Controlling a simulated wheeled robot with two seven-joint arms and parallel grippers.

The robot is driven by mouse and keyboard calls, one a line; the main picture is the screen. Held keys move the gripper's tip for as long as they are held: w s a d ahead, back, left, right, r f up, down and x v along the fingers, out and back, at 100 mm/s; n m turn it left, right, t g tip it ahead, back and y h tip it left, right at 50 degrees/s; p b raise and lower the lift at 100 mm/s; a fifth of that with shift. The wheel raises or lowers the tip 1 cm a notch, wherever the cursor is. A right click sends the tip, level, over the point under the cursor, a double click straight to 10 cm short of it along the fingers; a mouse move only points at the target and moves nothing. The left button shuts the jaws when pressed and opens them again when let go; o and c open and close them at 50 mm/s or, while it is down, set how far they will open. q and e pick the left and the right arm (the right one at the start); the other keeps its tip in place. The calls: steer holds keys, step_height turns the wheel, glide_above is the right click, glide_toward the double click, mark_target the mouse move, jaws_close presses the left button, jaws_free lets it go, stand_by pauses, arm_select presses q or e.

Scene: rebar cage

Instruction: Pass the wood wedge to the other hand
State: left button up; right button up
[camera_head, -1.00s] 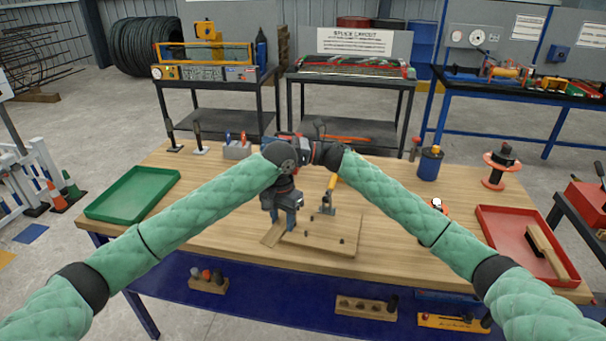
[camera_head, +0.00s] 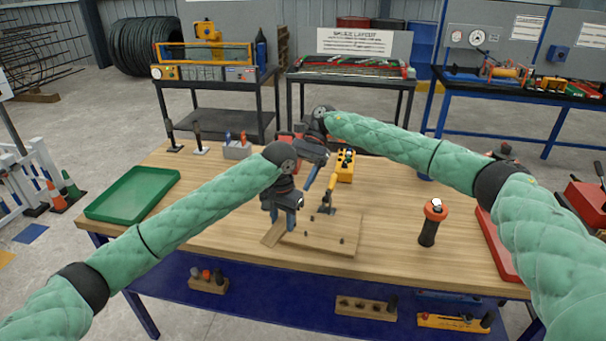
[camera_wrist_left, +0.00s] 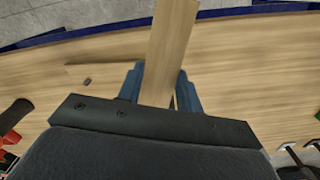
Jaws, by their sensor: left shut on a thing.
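The wood wedge (camera_head: 272,234) is a flat strip of pale wood. My left gripper (camera_head: 284,222) is shut on it, over the near middle of the table. The wedge also shows in the left wrist view (camera_wrist_left: 169,45), between the blue fingers (camera_wrist_left: 158,84) and sticking out past them. My right gripper (camera_head: 322,181) is behind and right of the left one, pointing down towards the table. Its blue fingers look spread, with nothing seen between them, and it is apart from the wedge.
A wooden board (camera_head: 325,238) with dark pegs lies right beside the wedge. A hammer-like tool (camera_head: 327,209) stands behind it, and a yellow box (camera_head: 346,166) farther back. An orange-topped black tool (camera_head: 430,225) stands right. A green tray (camera_head: 133,193) is left; my right arm partly hides a red tray (camera_head: 497,250).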

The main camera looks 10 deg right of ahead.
mark_target(278, 228)
steer(key=shift+h, duration=0.5)
steer(key=x, duration=0.7)
steer(key=d+x, duration=0.1)
steer(key=x, duration=0.2)
steer(key=shift+s+a+f, duration=0.2)
steer(key=shift+s+f, duration=0.05)
steer(key=shift+s, duration=0.3)
steer(key=c, duration=0.7)
steer(key=o, duration=0.7)
steer(key=shift+r, duration=0.1)
